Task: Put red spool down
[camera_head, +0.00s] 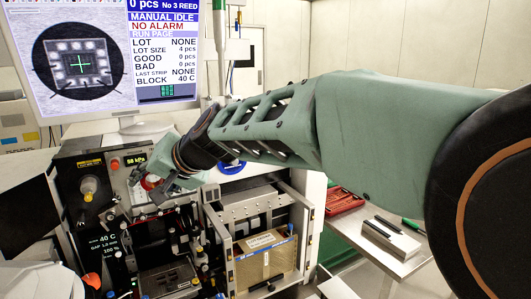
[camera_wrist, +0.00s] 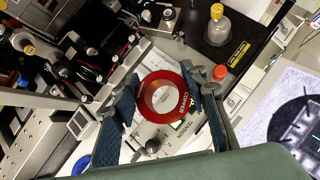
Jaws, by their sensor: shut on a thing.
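The red spool (camera_wrist: 163,97) is a round red ring with lettering on its rim, and in the wrist view it sits between the two blue-padded fingers of my gripper (camera_wrist: 165,88). My gripper is shut on it. A tension unit (camera_wrist: 172,136) with a black knob and a small lit display lies behind and below the spool in that view; I cannot tell whether the spool touches it. In the head view my gripper (camera_head: 168,180) is at the bonding machine's upper front, and only a small red part of the spool (camera_head: 150,182) shows beside it.
A monitor (camera_head: 115,55) stands above the machine. A cardboard box (camera_head: 265,262) is in the open bay below my arm. A red tray (camera_head: 345,197) and a metal block (camera_head: 390,238) are on the right side table. A yellow-capped bottle (camera_wrist: 217,28) stands on a black surface.

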